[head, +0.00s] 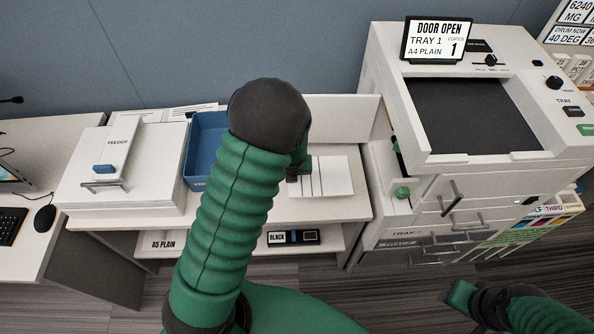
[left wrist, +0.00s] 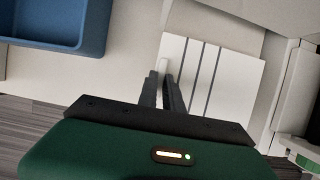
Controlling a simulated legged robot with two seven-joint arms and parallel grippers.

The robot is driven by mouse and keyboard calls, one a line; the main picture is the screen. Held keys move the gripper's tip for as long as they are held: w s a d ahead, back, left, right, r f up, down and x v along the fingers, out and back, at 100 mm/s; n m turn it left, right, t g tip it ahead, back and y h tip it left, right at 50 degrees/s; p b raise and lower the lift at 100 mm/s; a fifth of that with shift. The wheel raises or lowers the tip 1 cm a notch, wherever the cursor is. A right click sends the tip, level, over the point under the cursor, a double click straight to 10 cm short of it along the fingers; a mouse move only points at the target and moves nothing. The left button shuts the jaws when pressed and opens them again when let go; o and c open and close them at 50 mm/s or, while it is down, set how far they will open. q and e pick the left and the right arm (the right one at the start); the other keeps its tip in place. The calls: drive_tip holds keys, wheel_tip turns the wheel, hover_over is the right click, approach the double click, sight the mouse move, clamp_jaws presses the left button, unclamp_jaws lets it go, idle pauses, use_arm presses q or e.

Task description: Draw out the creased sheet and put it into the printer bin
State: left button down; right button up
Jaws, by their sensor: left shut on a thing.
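The creased sheet (head: 328,177) is white with several dark parallel lines, and lies flat over or on the white bench between the blue bin and the printer. In the left wrist view the sheet (left wrist: 228,80) has its left edge between my fingers. My left gripper (head: 292,177) is shut on that edge; its fingers also show in the left wrist view (left wrist: 168,80). The blue bin (head: 196,182), its label mostly hidden, stands left of my left arm and also shows in the left wrist view (left wrist: 60,45). My right gripper (head: 458,296) is low at the right, away from the bench, its fingers unclear.
The printer (head: 440,165) stands at the right, its screen (head: 437,39) reading "DOOR OPEN, TRAY 1". Green knobs (head: 402,192) show on its left side. A feeder (head: 115,190) stands left of the bin.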

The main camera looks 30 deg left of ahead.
use_arm(q)
drive_tip(key=s+a+p, duration=0.1)
drive_tip(key=s+a, duration=0.3)
drive_tip(key=a, duration=0.1)
drive_tip(key=shift+a+p, duration=0.3)
idle(0.5)
wheel_tip(320, 180, up, 4)
drive_tip(key=p, duration=0.4)
idle(0.4)
drive_tip(key=shift+s, duration=0.1)
